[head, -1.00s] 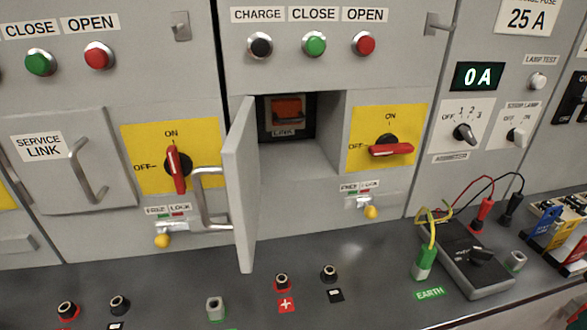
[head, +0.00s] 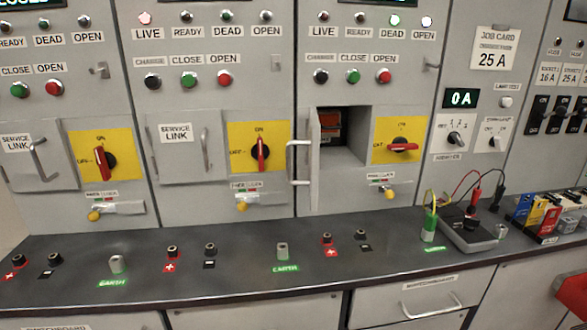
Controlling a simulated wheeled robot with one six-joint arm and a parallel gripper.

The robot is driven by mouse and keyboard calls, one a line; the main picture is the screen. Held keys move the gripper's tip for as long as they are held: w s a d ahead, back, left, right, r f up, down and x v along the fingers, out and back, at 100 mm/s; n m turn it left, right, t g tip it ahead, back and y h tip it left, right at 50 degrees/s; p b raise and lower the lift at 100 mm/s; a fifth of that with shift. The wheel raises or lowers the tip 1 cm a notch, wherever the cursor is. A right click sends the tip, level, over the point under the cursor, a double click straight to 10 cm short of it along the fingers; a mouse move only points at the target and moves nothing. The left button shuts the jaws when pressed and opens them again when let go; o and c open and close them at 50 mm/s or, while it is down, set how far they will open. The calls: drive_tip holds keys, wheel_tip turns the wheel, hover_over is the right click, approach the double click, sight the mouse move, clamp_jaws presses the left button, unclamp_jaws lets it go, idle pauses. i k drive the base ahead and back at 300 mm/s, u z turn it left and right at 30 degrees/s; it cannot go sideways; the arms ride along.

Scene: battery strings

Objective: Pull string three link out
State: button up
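The right-hand string panel has its service door (head: 313,160) swung open to the left, with its bar handle (head: 298,162) sticking out. In the opening, the link (head: 330,120) shows as a dark red-orange block seated at the back left of the recess, partly hidden by the door edge. The red rotary handle (head: 404,147) on the yellow plate beside it lies level, toward OFF. Above, the green DEAD lamp (head: 395,20) and the OPEN lamp (head: 427,21) look lit. My gripper is not in view.
The middle panel's service link door (head: 183,150) is shut, its red handle (head: 261,153) upright at ON and LIVE lamp (head: 145,18) lit. The grey bench (head: 220,275) carries sockets, a tester (head: 466,232) with leads, and coloured items (head: 540,212) at right.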

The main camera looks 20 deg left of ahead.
sight(329, 123)
drive_tip(key=u, duration=1)
drive_tip(key=i, duration=1)
drive_tip(key=u, duration=1.2)
drive_tip(key=k, duration=0.65)
drive_tip(key=z, duration=1.25)
drive_tip(key=i, duration=0.5)
